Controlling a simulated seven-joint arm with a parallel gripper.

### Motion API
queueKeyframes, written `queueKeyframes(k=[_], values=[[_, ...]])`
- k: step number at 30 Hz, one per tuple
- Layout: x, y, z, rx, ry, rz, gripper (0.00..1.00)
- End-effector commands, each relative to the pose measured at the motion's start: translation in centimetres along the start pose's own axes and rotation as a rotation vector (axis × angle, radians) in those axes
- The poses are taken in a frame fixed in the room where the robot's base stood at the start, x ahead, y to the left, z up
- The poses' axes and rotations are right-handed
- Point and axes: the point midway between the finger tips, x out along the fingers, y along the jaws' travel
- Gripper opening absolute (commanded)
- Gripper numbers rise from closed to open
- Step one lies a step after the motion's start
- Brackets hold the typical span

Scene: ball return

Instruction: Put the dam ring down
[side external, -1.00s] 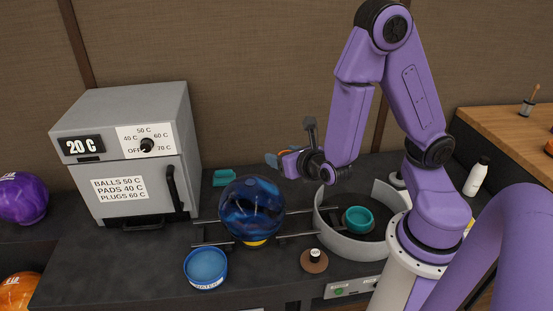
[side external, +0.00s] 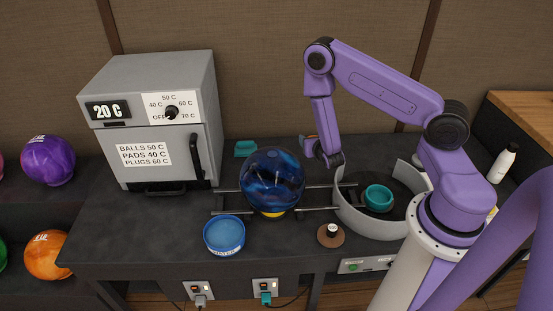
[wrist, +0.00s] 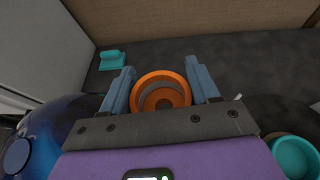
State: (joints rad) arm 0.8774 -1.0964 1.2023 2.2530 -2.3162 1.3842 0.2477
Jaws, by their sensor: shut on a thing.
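My gripper (wrist: 162,88) is shut on an orange ring (wrist: 150,79), apparently the dam ring, with a blue-grey finger on either side of it. The ring is over the rear part of the dark counter (wrist: 200,50), behind the rails. I cannot tell whether it touches the counter.
A dark blue ball (side external: 272,178) sits on the rails to the left. A teal block (side external: 246,148) lies near the oven (side external: 155,120). The rear counter between has free room.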

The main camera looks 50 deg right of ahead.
Motion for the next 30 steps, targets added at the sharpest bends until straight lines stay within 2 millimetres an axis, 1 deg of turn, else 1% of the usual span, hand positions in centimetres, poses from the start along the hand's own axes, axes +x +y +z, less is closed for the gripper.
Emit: queueKeyframes(k=[1,6,9,12,17,19,30], values=[[0.9,-1.1,-1.1,0.003,0.004,-0.019,0.31],[2.9,-3.9,-4.0,0.021,0.003,-0.060,0.31],[3.5,-5.2,-5.2,0.030,0.002,-0.078,0.31],[3.9,-6.0,-6.1,0.036,0.000,-0.090,0.31],[4.5,-6.5,-6.8,0.043,-0.002,-0.098,0.31],[5.3,-6.5,-6.8,0.045,-0.004,-0.101,0.31],[12.1,-5.4,-7.0,0.044,-0.005,-0.101,0.31]])
